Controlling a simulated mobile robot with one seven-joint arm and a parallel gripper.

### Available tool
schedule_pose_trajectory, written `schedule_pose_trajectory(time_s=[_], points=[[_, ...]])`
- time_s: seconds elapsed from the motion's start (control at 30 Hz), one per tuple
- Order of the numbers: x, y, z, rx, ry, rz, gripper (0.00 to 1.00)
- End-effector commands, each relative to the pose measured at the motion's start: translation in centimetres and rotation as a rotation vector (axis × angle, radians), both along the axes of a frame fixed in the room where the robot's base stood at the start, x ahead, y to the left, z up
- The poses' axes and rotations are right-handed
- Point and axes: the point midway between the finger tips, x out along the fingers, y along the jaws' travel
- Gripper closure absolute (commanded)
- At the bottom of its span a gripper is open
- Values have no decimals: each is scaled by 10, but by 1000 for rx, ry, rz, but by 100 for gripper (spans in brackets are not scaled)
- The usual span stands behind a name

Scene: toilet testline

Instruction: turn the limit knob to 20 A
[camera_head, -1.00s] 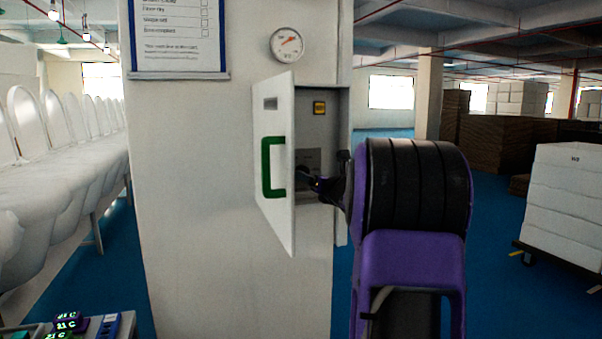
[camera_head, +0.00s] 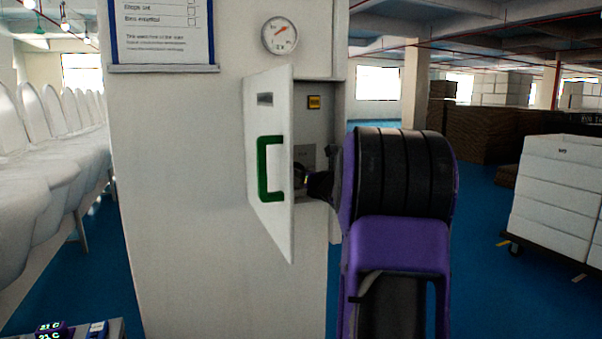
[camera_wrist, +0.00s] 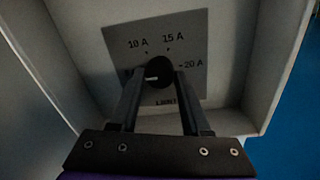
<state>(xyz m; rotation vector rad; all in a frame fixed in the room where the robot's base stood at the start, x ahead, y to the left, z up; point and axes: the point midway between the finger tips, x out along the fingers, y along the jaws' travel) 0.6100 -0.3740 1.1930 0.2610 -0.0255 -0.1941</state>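The limit knob (camera_wrist: 159,72) is round and black, on a grey plate (camera_wrist: 190,35) marked 10 A, 15 A and 20 A, with a partly hidden "LIMIT" below. A short pale mark on the knob lies toward the left, away from the 20 A label at right. My gripper (camera_wrist: 160,78) has its two dark fingers apart, one on each side of the knob; I cannot tell whether they touch it. In the head view, my gripper (camera_head: 303,179) reaches into the open wall box, and the knob is hidden there.
The box door (camera_head: 270,170), with a green handle (camera_head: 264,168), stands open to the left of my gripper. A round gauge (camera_head: 280,36) and a framed sheet (camera_head: 165,30) are on the pillar. White boxes (camera_head: 555,190) stand at right.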

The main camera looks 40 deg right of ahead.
Motion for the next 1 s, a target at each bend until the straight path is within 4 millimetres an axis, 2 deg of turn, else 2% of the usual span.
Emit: schedule_pose_trajectory(time_s=[0.03,0.23,0.67,1.0], points=[[0,0,0,0,0,0,64],[0,0,0,0,0,0,100],[0,0,-1,56,-14,0,100],[1,1,0,298,-73,0,100]])
